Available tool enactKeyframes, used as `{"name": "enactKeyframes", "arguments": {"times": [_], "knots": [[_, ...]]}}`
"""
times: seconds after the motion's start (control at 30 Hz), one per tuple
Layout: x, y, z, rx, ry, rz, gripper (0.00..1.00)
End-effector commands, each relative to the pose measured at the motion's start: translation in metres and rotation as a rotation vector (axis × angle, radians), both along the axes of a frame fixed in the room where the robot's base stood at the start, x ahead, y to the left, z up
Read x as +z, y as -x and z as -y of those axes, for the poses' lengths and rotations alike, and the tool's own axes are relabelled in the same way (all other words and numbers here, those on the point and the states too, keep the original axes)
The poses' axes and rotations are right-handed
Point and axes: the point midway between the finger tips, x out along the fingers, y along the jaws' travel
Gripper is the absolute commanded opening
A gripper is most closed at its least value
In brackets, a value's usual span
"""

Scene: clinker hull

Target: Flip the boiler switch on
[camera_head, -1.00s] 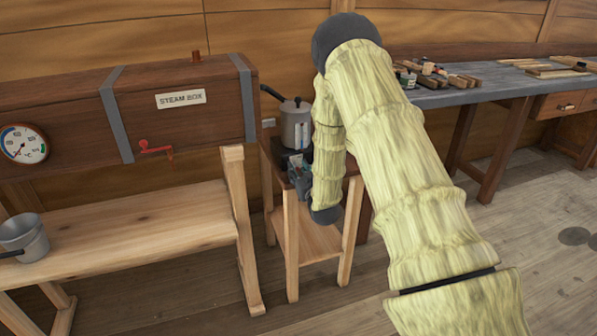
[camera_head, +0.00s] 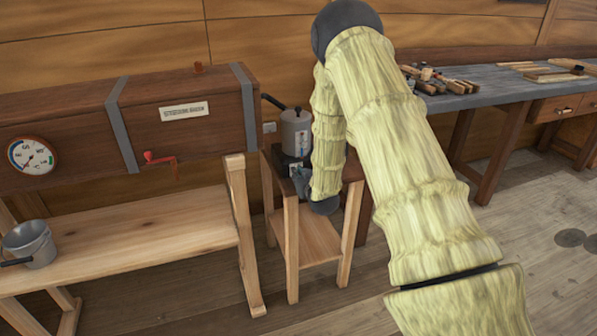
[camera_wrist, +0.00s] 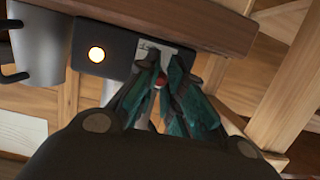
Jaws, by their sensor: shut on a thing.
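The boiler (camera_head: 295,132) is a grey metal pot with a dark handle on a small wooden stand. Its dark control box (camera_wrist: 118,67) carries a glowing lamp (camera_wrist: 96,54) and a pale label plate (camera_wrist: 150,48). My gripper (camera_wrist: 162,72) is at the label plate, its dark green fingers closed around a small red-tipped switch lever (camera_wrist: 160,82). The fingers hide most of the lever, so I cannot tell its exact tilt. In the head view my arm hides part of the stand and boiler front.
A steam box (camera_head: 190,135) with a red handle (camera_head: 160,158) and a dial gauge (camera_head: 32,156) is left of the stand. A wooden bench (camera_head: 130,228) below holds a metal pot (camera_head: 32,245). A workbench (camera_head: 470,92) with tools stands right.

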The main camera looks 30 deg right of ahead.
Motion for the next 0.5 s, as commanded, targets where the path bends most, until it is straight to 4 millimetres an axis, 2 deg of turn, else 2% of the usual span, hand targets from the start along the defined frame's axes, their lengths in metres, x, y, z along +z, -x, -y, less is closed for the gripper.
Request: {"name": "enactKeyframes", "arguments": {"times": [0.03, 0.1, 0.5], "knots": [[0.0088, -0.0014, 0.0005, 0.0, -0.005, -0.022, 0.0], [0.011, -0.0022, 0.0005, 0.0, -0.014, -0.058, 0.0], [0.0156, -0.0049, 0.0015, 0.0, -0.054, -0.23, 0.0]]}}
